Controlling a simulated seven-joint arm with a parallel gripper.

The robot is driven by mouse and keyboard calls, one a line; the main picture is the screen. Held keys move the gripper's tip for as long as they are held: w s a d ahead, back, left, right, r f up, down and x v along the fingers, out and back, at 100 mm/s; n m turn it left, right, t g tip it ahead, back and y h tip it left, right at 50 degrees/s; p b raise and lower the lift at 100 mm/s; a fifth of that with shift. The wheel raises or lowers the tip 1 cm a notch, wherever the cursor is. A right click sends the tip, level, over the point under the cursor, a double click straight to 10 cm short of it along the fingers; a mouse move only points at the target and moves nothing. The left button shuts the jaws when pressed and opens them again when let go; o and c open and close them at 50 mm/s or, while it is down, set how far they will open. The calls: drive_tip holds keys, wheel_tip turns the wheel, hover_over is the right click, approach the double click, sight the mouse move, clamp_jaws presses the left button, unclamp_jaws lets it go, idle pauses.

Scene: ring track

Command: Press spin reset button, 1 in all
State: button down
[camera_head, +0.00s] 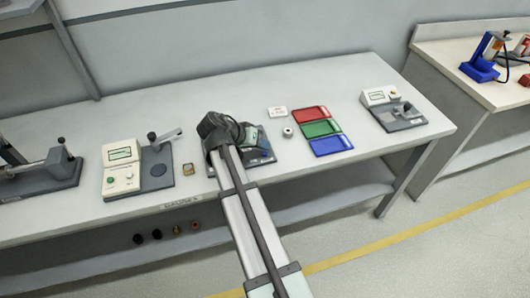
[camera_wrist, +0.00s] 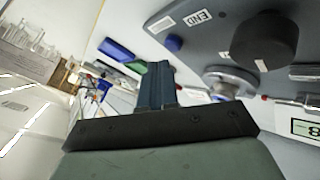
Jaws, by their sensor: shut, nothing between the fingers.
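In the head view my arm reaches over a dark grey gauge station (camera_head: 266,158) at the middle of the bench, and my gripper (camera_head: 243,134) hides much of it. In the wrist view my gripper (camera_wrist: 156,72) shows as shut bluish fingers with nothing between them. Beside them is a grey panel (camera_wrist: 200,45) with a small round blue button (camera_wrist: 173,43), a large black knob (camera_wrist: 263,40), a silver round part (camera_wrist: 229,82) and a label reading END (camera_wrist: 197,17). The fingertips look apart from the blue button. I cannot tell which part is the spin reset button.
Left is a white display box (camera_head: 122,165) beside a lever fixture (camera_head: 158,165). Right are a white ring (camera_head: 287,132), red (camera_head: 309,113), green (camera_head: 320,128) and blue (camera_head: 331,145) trays, and another gauge station (camera_head: 395,108).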

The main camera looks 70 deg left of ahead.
sight(262, 153)
drive_tip(key=shift+f, duration=0.95)
idle(1.2)
drive_tip(key=shift+r, duration=0.95)
drive_tip(key=shift+r, duration=2.5)
